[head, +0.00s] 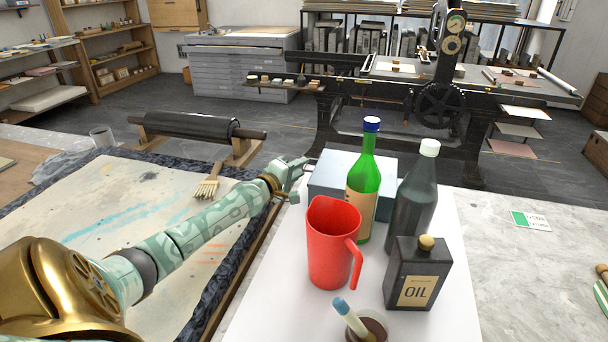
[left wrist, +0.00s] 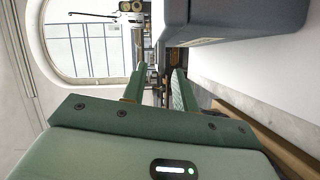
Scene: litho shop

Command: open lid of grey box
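The grey box (head: 325,176) stands at the back of the white board, partly hidden behind the bottles and the red jug. Its top looks flat and closed. My left gripper (head: 303,177) is at the box's left end, with its fingers apart. In the left wrist view the gripper's two fingers (left wrist: 158,82) are open with nothing seen between them. The box (left wrist: 240,22) shows there at the upper right, close beside the fingers; I cannot tell whether they touch it. My right gripper is not in view.
In front of the box stand a red jug (head: 331,246), a green bottle (head: 367,180), a dark bottle (head: 414,195) and an oil can (head: 416,275). A cup (head: 371,331) holding a blue-tipped tool is nearest. A brush (head: 207,188) and roller (head: 190,126) lie left.

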